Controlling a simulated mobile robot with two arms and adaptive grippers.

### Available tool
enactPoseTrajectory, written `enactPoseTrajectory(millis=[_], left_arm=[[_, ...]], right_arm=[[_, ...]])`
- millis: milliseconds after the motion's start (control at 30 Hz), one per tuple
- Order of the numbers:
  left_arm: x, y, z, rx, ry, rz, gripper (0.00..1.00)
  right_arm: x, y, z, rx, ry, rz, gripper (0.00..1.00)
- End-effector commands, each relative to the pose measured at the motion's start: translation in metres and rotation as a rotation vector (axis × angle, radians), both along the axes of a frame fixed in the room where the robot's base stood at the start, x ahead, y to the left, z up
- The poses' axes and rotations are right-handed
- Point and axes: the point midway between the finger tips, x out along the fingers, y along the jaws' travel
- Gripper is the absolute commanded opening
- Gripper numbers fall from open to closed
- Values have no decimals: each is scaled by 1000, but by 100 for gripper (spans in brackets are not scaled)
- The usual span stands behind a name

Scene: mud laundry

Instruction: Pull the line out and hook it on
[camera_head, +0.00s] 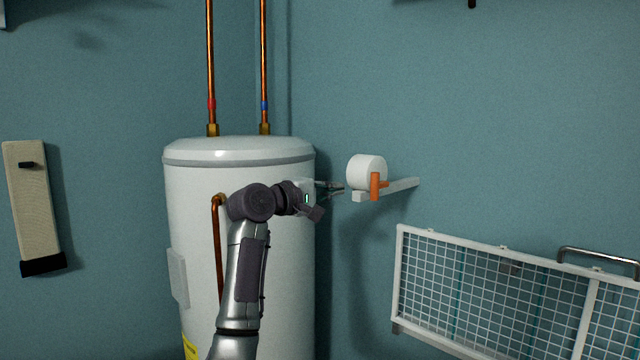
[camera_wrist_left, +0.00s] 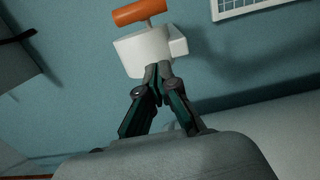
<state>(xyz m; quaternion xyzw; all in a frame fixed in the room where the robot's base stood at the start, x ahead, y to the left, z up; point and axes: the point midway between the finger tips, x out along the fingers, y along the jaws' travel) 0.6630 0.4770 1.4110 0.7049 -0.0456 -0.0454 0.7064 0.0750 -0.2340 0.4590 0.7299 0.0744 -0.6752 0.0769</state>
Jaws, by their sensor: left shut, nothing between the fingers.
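A white round line reel (camera_head: 366,171) sits on a pale bracket arm (camera_head: 400,187) that reaches out from the right wall. An orange handle (camera_head: 375,186) hangs at its front. In the left wrist view the white reel (camera_wrist_left: 146,50) lies just beyond my fingertips, with the orange handle (camera_wrist_left: 142,11) past it on a short thin pale stem. My left gripper (camera_head: 340,188) is shut and empty, just left of the reel in the head view; whether the tips touch it I cannot tell. No hook shows clearly. My right gripper is in neither view.
A white water heater (camera_head: 190,230) with copper pipes (camera_head: 211,70) stands behind my left arm. A white wire mesh rack (camera_head: 480,290) is on the right wall below the reel. A beige panel (camera_head: 33,200) hangs at the far left. The wall right of the reel is clear.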

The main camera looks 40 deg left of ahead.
Motion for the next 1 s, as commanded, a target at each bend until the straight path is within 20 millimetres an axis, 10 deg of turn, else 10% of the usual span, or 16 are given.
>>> enactPoseTrajectory(millis=[133, 433, 1000], left_arm=[[31, -5, 4, -2, 2, -1, 0], [34, -41, 1, 2, 1, 0, 0], [34, -43, 0, 2, 1, 1, 0]], right_arm=[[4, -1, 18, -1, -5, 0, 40], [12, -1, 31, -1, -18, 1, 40], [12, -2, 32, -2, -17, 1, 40]])
